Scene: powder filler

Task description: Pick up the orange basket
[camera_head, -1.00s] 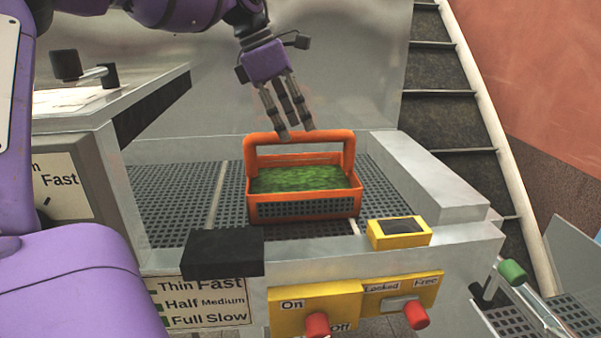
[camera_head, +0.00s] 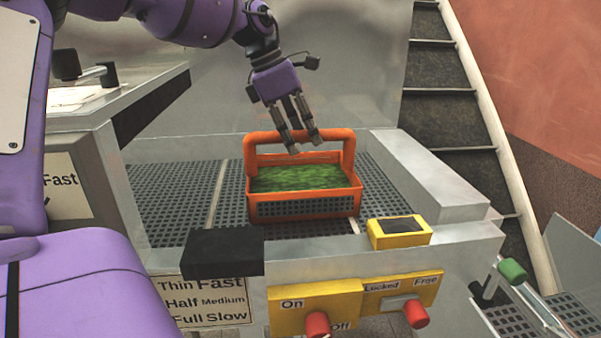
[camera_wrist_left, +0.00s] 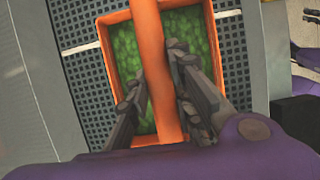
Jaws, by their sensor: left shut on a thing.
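The orange basket (camera_head: 305,210) holds green contents and stands upright on the perforated grey surface of the machine. Its handle (camera_head: 262,136) arches over the top. My left gripper (camera_head: 305,145) reaches down from above with its fingers on the handle. In the left wrist view the gripper (camera_wrist_left: 160,75) has its fingers on either side of the orange handle (camera_wrist_left: 152,50), shut on it, with the basket (camera_wrist_left: 104,50) below. My right gripper is not in view.
A yellow box with a dark screen (camera_head: 399,232) and a black block (camera_head: 222,252) sit on the machine's front edge. A raised grey side wall (camera_head: 425,175) stands right of the basket. Red knobs (camera_head: 317,324) are on the front. Stairs (camera_head: 445,110) rise behind at right.

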